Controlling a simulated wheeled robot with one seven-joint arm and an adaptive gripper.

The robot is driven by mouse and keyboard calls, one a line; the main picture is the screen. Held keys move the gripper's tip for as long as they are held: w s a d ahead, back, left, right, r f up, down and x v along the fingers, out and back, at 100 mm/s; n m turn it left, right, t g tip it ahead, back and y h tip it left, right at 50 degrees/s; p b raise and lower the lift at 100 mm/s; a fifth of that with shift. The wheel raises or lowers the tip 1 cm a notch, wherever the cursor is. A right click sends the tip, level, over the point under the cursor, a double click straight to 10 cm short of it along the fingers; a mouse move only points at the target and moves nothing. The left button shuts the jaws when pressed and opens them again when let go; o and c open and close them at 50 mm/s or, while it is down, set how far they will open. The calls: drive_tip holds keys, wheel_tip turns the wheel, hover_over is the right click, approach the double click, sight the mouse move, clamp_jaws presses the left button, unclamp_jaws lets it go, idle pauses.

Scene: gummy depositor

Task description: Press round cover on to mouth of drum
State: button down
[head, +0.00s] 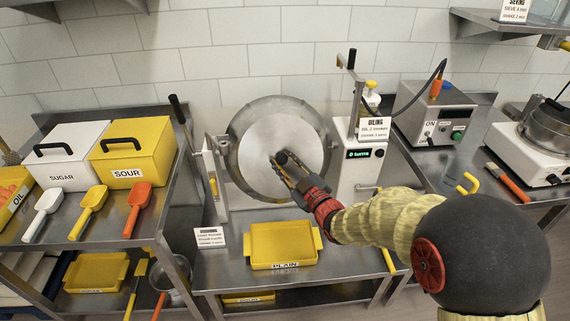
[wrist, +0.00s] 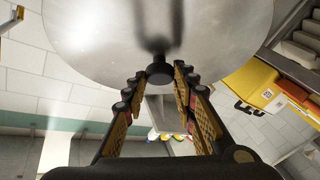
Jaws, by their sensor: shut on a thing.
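The round cover (head: 296,130) is a grey metal disc with a small black knob. It stands upright in front of the drum (head: 234,132), overlapping its round mouth, with the drum's rim showing around it. My gripper (head: 286,168) comes from the lower right and is shut on the knob. In the wrist view the cover (wrist: 90,30) fills the top, and the black knob (wrist: 159,73) lies between the tips of my gripper (wrist: 158,82). Whether the cover touches the rim or stands off it cannot be told; the mouth behind it is hidden.
A white post with a "0 turns" display (head: 360,154) stands right of the drum. A yellow tray (head: 282,230) marked PLAIN sits below. Sugar (head: 72,158) and sour (head: 132,152) bins with scoops are on the left bench. A grey control box (head: 434,112) is at right.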

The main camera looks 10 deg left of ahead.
drive_tip(key=shift+w, duration=0.1)
drive_tip(key=c, duration=1.4)
unclamp_jaws()
drive_tip(key=shift+o, duration=0.3)
drive_tip(key=shift+f, duration=0.1)
drive_tip(key=v, duration=1.2)
